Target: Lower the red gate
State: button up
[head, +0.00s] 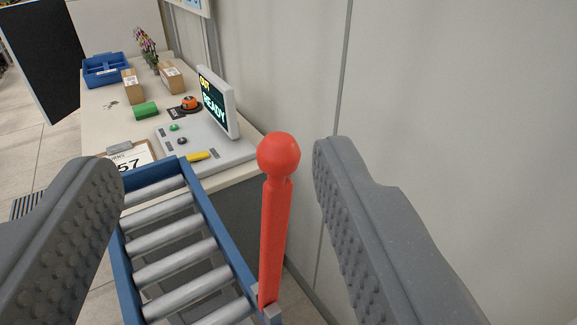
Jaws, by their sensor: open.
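The red gate (275,225) is a red bar with a round knob at its top. It stands upright at the right side of a blue-framed roller conveyor (225,231), its foot by the frame's near right corner. My gripper (218,170) is open, with one grey ridged finger at the left and the other at the right. The red bar shows between the fingers, closer to the right one. Neither finger appears to touch it.
Beyond the conveyor a bench (97,130) carries a console with a screen (217,103), a clipboard (134,160), boxes, a blue crate (106,71) and a potted orchid. A pale wall (430,90) stands close at the right.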

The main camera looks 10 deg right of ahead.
aim_at(278, 171)
notch_tip(278, 171, down, 10)
jog(key=w+d+h+p, duration=0.2)
jog(key=shift+w+d+p, duration=0.3)
jog(key=shift+w+d, duration=0.05)
jog(key=shift+w, duration=1.9)
jog(key=shift+w+d+p, duration=0.35)
jog(key=shift+w, duration=1.85)
jog(key=shift+w+d+p, duration=0.3)
jog(key=shift+w+d, duration=0.05)
jog(key=shift+w, duration=1.9)
